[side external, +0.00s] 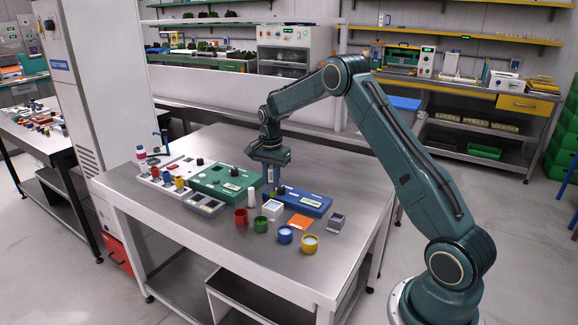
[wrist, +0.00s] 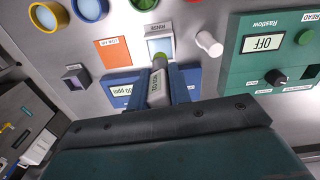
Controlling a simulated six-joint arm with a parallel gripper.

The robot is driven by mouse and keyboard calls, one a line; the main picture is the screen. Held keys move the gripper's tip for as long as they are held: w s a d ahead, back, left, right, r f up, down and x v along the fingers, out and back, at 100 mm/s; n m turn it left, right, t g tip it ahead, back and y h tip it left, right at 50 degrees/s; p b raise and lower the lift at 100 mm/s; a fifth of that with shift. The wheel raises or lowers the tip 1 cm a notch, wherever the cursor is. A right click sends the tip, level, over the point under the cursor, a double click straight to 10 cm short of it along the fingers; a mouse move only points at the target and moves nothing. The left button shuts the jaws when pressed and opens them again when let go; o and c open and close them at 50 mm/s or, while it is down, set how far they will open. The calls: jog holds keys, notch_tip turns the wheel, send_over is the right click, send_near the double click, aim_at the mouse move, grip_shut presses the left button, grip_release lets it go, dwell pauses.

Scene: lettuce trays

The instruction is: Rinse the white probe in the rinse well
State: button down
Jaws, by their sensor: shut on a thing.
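My gripper (wrist: 159,88) is shut on a pale grey-white probe (wrist: 157,82) with a dark-lettered label and a greenish end. It also shows in the side view, where my gripper (side external: 272,184) points down over the table. The rinse well (wrist: 160,46), a white square box labelled RINSE, lies just beyond the probe's end in the wrist view. It stands below and near my gripper in the side view (side external: 272,209). The probe's end overlaps the well's near edge in the wrist view; I cannot tell its height or whether it touches.
A blue meter (side external: 305,203) is right of my gripper, a green OFF-display unit (side external: 228,183) left. A white cylinder (side external: 251,197) stands near the well. Red (side external: 240,216), green (side external: 261,225), blue (side external: 285,235) and yellow (side external: 310,243) cups stand in front. An orange card (side external: 300,222) lies nearby.

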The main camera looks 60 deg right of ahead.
aim_at(272, 195)
jog(key=shift+f, duration=1.6)
jog(key=shift+f, duration=1.3)
jog(key=shift+r, duration=0.15)
dwell(2.8)
jog(key=shift+r, duration=3.1)
